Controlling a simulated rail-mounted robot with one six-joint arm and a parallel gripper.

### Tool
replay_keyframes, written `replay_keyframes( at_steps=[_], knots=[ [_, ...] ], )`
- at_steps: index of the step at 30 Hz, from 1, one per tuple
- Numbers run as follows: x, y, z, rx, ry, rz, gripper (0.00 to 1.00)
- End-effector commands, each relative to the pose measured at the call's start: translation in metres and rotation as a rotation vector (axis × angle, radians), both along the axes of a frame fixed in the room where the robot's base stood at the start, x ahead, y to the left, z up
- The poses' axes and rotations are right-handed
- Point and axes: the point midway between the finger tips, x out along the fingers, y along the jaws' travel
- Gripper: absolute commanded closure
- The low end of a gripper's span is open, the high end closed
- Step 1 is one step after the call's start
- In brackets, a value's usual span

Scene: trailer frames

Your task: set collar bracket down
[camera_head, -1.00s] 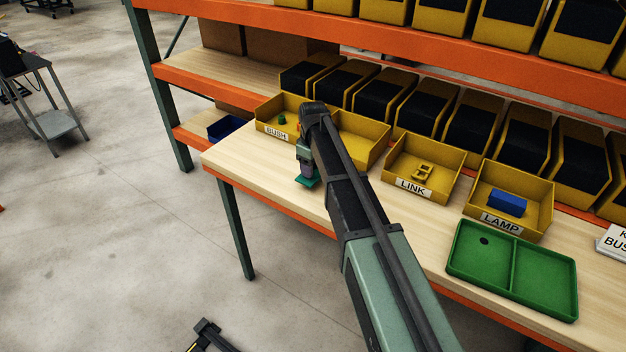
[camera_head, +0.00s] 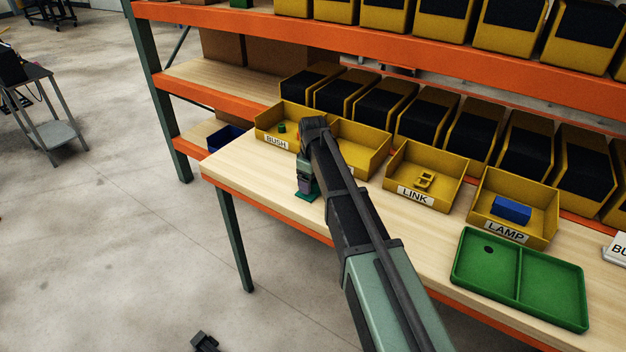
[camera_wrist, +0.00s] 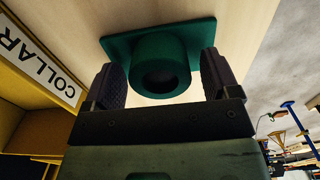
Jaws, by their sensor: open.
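The collar bracket (camera_wrist: 160,62) is teal green, with a flat square flange and a round hollow collar. In the wrist view its flange lies flat against the light wood bench top, and the collar stands between my fingers. My gripper (camera_wrist: 160,85) is open, with a gap on each side of the collar. In the head view the bracket (camera_head: 306,196) shows as a green edge on the bench near its front edge, under my gripper (camera_head: 305,186). My arm hides part of it. The COLLAR label (camera_wrist: 38,62) shows at left in the wrist view.
Yellow bins stand behind: BUSH (camera_head: 266,134), one partly hidden by my arm (camera_head: 370,158), LINK (camera_head: 450,185) and LAMP (camera_head: 545,215). A green two-part tray (camera_head: 517,280) lies at right. The bench's left end (camera_head: 240,165) is clear.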

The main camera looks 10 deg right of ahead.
Motion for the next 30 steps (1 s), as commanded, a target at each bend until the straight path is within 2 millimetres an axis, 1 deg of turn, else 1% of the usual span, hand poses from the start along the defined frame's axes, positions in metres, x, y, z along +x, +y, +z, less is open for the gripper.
replay_keyframes(
  at_steps=[1, 5, 9, 13, 15, 17, 21, 22, 23, 25, 26, 27, 29, 30],
  knots=[
    [0.0, 0.0, 0.009, 0.0, 0.0, 0.0, 0.18],
    [0.0, 0.0, 0.036, 0.0, 0.0, 0.0, 0.18],
    [0.0, 0.0, 0.075, 0.0, 0.0, 0.0, 0.18],
    [0.0, 0.0, 0.107, 0.0, 0.0, 0.0, 0.18],
    [0.0, 0.0, 0.118, 0.0, 0.0, 0.0, 0.18],
    [0.0, 0.0, 0.123, 0.0, 0.0, 0.0, 0.18],
    [-0.001, 0.0, 0.122, 0.0, 0.0, -0.001, 0.18],
    [-0.004, 0.0, 0.121, 0.0, 0.0, -0.007, 0.18],
    [-0.013, 0.0, 0.12, 0.0, 0.0, -0.024, 0.18],
    [-0.055, 0.0, 0.12, -0.001, 0.001, -0.113, 0.18],
    [-0.081, 0.0, 0.12, -0.001, 0.001, -0.174, 0.18],
    [-0.12, 0.0, 0.12, -0.001, 0.001, -0.269, 0.18],
    [-0.177, 0.0, 0.12, -0.001, 0.001, -0.42, 0.18],
    [-0.211, -0.001, 0.12, -0.002, 0.0, -0.516, 0.18]
  ],
)
